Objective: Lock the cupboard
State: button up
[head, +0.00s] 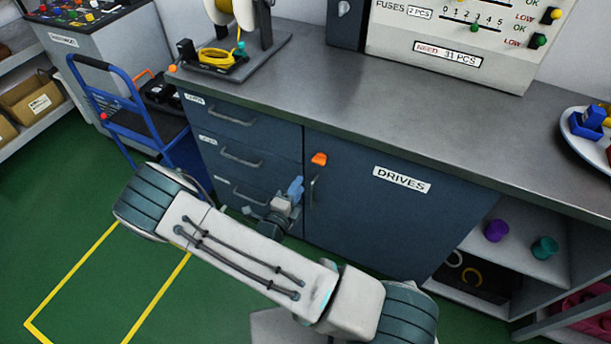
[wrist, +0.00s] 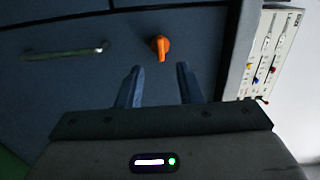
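The cupboard (head: 395,225) is the dark blue door labelled DRIVES under the counter, and it looks shut. An orange turn knob (head: 319,159) sits at its upper left corner, above a vertical door handle (head: 313,191). The knob also shows in the wrist view (wrist: 161,46), where its tab points down the picture, across the handle's line. My gripper (head: 296,187) is in front of the cupboard's left edge, below the knob in the head view. In the wrist view its two blue fingers (wrist: 160,72) are apart with nothing between them, and the knob appears just beyond the fingertips.
Drawers (head: 235,155) with bar handles are left of the door. A blue trolley (head: 140,115) stands further left. The counter (head: 330,80) carries a spool stand (head: 240,50) and a fuse board (head: 450,50). An open shelf (head: 520,260) with small parts is at right.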

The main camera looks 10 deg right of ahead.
jog(key=shift+v, duration=1.5)
jog(key=shift+r, duration=0.1)
jog(key=s+d+r+m+g, duration=0.55)
jog(key=r+m+g, duration=0.2)
jog(key=m, duration=0.65)
jog(key=s+d+r+m+g, duration=0.4)
jog(key=d+r+m+g, duration=0.3)
jog(key=m, duration=0.6)
jog(key=s+a+r+m+t+y, duration=0.1)
jog(key=r+m+y, duration=0.4)
jog(key=m, duration=0.5)
jog(key=s+a+r+m+t+y+p, duration=0.1)
jog(key=s+a+r+m+y, duration=0.1)
jog(key=s+r+m+y, duration=0.3)
notch_tip(320, 180, up, 3)
jog(key=s+m, duration=0.1)
jog(key=m, duration=0.4)
jog(key=shift+s+a+r+t+y, duration=0.15)
jog(key=shift+s+a+t+y, duration=0.15)
jog(key=shift+a+t, duration=0.1)
jog(key=shift+d, duration=0.15)
